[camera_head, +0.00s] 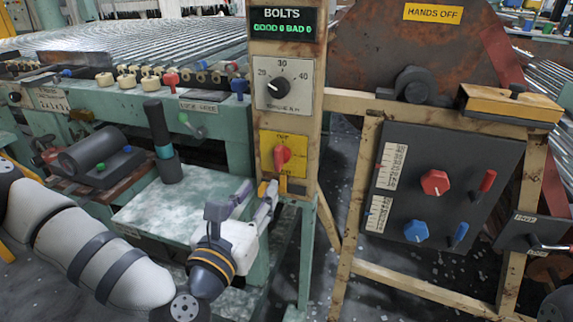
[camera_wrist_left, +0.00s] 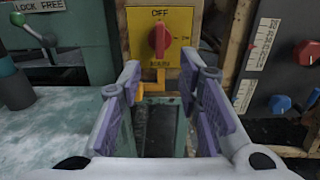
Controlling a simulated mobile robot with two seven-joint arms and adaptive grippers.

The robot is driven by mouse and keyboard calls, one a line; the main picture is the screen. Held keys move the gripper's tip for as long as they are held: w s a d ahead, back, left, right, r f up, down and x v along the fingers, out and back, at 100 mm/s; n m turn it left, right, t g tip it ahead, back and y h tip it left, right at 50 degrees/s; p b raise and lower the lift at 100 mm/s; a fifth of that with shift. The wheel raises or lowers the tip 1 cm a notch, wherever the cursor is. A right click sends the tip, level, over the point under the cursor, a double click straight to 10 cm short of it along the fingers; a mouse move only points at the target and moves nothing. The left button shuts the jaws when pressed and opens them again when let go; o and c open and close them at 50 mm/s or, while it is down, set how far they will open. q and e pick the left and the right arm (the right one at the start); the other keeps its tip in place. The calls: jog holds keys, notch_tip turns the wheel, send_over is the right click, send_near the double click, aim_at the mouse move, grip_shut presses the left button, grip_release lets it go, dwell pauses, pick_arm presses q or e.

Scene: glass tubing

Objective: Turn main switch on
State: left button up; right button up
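The main switch is a red rotary handle (camera_head: 283,156) on a yellow plate (camera_head: 292,139) low on the wooden post. In the left wrist view the handle (camera_wrist_left: 160,40) stands upright, its light mark towards "OFF" at the top; another label sits at its right. My left gripper (camera_head: 258,193) is just below and in front of the plate, slightly to its left in the head view. In the left wrist view its purple-padded fingers (camera_wrist_left: 169,82) are spread with nothing between them, and the handle is beyond their tips, not touched. My right gripper is not in view.
A dial (camera_head: 278,86) and the BOLTS display (camera_head: 283,24) are above the switch. A yellow bracket (camera_wrist_left: 143,90) sticks out just below it. A dark panel (camera_head: 455,155) with red and blue knobs stands at the right. A worn pale green table (camera_head: 170,208) lies below left.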

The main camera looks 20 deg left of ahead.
aim_at(277, 163)
pick_arm(q)
jog(key=w, duration=1)
jog(key=shift+w+d, duration=0.15)
jog(key=shift+w, duration=0.05)
grip_shut()
